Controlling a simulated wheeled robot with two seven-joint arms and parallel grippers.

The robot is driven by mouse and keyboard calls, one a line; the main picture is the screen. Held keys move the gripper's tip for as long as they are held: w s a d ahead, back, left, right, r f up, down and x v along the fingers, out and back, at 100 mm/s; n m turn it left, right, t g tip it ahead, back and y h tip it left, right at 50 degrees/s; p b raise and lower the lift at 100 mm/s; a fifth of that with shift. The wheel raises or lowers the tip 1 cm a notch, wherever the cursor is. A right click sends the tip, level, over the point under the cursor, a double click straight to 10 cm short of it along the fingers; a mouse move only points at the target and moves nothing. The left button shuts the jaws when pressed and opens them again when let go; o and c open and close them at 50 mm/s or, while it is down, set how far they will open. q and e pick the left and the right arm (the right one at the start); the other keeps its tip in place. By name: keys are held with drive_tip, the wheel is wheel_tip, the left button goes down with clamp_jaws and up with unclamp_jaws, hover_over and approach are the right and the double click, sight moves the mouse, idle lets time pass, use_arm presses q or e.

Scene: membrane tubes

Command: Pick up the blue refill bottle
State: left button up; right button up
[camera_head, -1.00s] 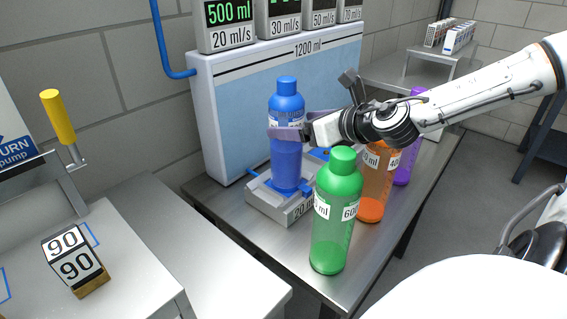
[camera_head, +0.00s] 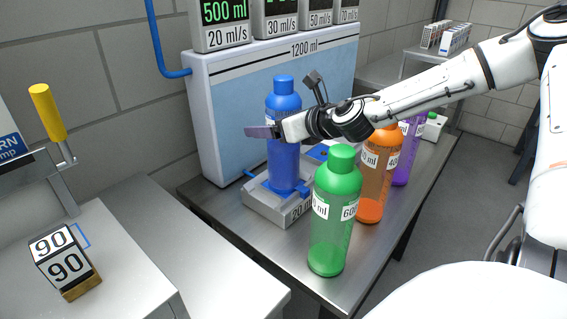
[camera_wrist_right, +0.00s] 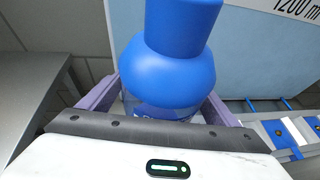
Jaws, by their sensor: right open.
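The blue refill bottle (camera_head: 283,150) stands upright on a small grey-white dock labelled "20 ml" (camera_head: 250,203) at the near left of the metal table. My right gripper (camera_head: 262,132) reaches in from the right at the height of the bottle's upper body. In the right wrist view the bottle (camera_wrist_right: 172,75) sits between the two purple fingers of the right gripper (camera_wrist_right: 165,100). The fingers are open, one on each side of the bottle. The bottle's label is partly hidden by the gripper. My left gripper is not in view.
A green bottle (camera_head: 330,240) stands close on the near side, with an orange bottle (camera_head: 375,190) and a purple bottle (camera_head: 408,150) further right. A large blue-white tank (camera_head: 280,90) rises behind. A block marked 90 (camera_head: 65,260) sits on the left bench.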

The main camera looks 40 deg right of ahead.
drive_tip(key=shift+w, duration=0.15)
drive_tip(key=c, duration=2)
drive_tip(key=shift+r, duration=0.15)
clamp_jaws()
